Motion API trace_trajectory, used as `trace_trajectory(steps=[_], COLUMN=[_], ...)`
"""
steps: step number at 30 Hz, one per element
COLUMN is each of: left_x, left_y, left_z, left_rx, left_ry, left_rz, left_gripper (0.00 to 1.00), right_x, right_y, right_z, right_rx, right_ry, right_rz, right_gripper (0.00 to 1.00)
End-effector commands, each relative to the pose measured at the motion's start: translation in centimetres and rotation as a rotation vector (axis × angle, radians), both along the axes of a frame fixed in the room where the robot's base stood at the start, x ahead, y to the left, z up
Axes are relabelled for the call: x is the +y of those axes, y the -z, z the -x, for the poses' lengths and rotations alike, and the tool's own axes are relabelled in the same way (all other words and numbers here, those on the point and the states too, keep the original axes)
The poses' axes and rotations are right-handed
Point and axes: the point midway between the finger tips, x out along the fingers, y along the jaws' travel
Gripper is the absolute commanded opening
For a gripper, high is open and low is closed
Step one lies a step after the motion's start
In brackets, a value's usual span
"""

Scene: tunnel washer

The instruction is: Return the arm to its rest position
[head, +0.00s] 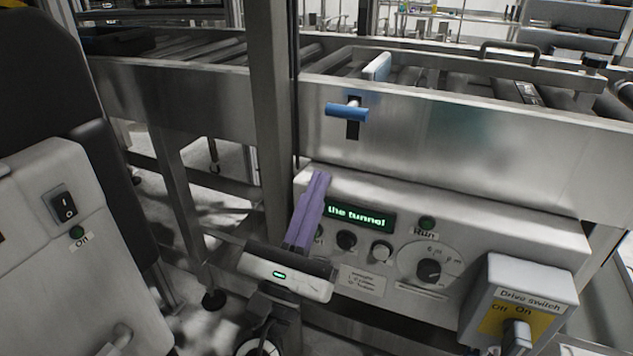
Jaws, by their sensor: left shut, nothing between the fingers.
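My left gripper (318,180) is in the lower middle of the head view, with its purple fingers shut together and nothing between them. It points up and away, in front of the left end of the control panel (470,222). The fingers cover part of the panel's left side and the start of the green display (360,217), which reads "the tunnel". I cannot tell whether the fingertips touch the panel. My right gripper is not in view.
A steel post (274,110) stands just left of the gripper. A blue-handled lever (347,111) sticks out of the conveyor's side above. The drive switch box (528,280) juts out at the lower right. A white cabinet (70,250) stands at the left.

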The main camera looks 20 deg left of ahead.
Motion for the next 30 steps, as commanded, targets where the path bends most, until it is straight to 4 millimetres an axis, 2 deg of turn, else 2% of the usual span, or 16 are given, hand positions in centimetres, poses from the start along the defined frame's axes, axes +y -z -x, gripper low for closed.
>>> trace_trajectory(steps=[16,19,20,23,26,30], left_x=[0.0,0.5,0.8,2.3,3.8,4.8], left_y=[0.3,1.3,2.0,5.6,10.8,18.5], left_z=[0.2,0.1,0.1,0.0,0.6,3.0], left_rx=[0.003,0.046,0.074,0.206,0.369,0.561], left_ry=[0.003,0.023,0.035,0.091,0.145,0.174], left_rz=[0.005,0.075,0.12,0.363,0.717,1.268], left_gripper=[0.0,0.0,0.0,0.0,0.0,0.0], right_x=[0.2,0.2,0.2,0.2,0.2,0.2], right_y=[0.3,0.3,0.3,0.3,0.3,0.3], right_z=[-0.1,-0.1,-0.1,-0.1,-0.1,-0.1], right_rx=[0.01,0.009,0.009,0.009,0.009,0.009], right_ry=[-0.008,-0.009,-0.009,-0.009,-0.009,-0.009], right_rz=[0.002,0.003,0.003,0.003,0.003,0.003], right_gripper=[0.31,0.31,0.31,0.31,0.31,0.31])
